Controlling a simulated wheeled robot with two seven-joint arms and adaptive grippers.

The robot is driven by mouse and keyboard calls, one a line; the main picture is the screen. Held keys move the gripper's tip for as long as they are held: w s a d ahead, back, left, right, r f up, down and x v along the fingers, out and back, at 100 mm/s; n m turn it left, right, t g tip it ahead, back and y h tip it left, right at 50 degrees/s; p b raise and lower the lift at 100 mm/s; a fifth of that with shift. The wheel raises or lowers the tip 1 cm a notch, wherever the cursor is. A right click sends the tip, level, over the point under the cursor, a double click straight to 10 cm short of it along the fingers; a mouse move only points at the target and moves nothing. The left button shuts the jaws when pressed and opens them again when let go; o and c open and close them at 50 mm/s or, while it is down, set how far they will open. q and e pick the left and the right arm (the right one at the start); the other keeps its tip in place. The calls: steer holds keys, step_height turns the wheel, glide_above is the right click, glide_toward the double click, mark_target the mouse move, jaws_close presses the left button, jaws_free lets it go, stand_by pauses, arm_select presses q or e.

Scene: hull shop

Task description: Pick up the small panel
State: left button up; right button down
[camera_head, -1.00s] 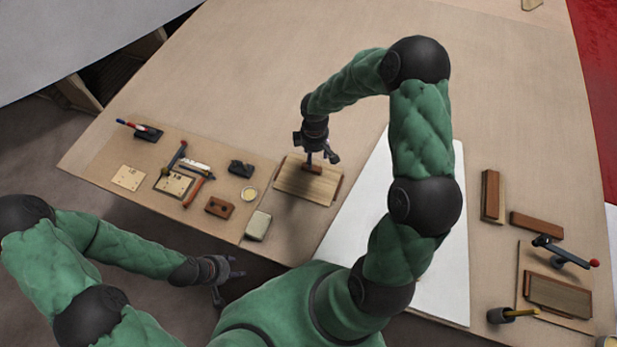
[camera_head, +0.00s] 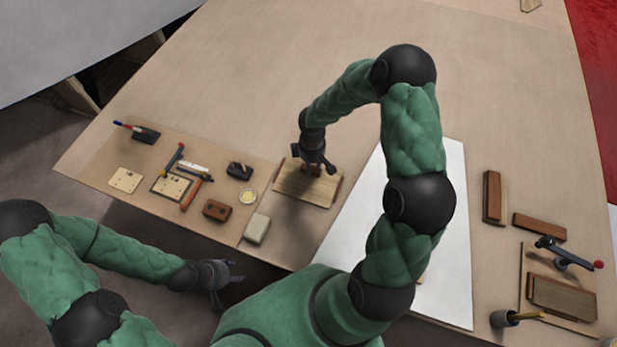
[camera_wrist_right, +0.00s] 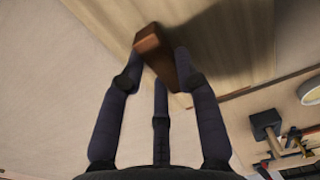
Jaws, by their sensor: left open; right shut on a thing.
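The small panel (camera_head: 302,190) is a pale wooden rectangle near the table's front middle, with a reddish-brown block on top as a handle. It fills much of the top of the right wrist view (camera_wrist_right: 225,45). My right gripper (camera_head: 318,168) points down over the panel, its fingers shut around the brown block (camera_wrist_right: 155,45). The fingers hide part of the block in the head view. I cannot tell whether the panel is clear of the table. My left gripper (camera_head: 222,277) is open and empty, off the table's front edge.
Left of the panel lie several tools on a tan mat (camera_head: 115,165), a brown block with holes (camera_head: 217,210) and a pale block (camera_head: 256,229). A white sheet (camera_head: 450,240) lies to the right. Wooden blocks and another panel (camera_head: 563,296) are further right.

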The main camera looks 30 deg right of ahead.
steer(key=shift+r, duration=0.55)
step_height(320, 180, up, 2)
steer(key=shift+w+r+p, duration=0.1)
steer(key=shift+r+p, duration=0.05)
steer(key=shift+p, duration=0.5)
step_height(320, 180, up, 6)
steer(key=r+p, duration=0.1)
steer(key=p, duration=0.1)
glide_above(313, 185)
steer(key=s+a+r, duration=0.2)
steer(key=s+a, duration=0.1)
steer(key=s, duration=0.4)
steer(key=shift+s+a+r, duration=0.3)
steer(key=shift+s+a, duration=0.05)
steer(key=shift+s, duration=0.05)
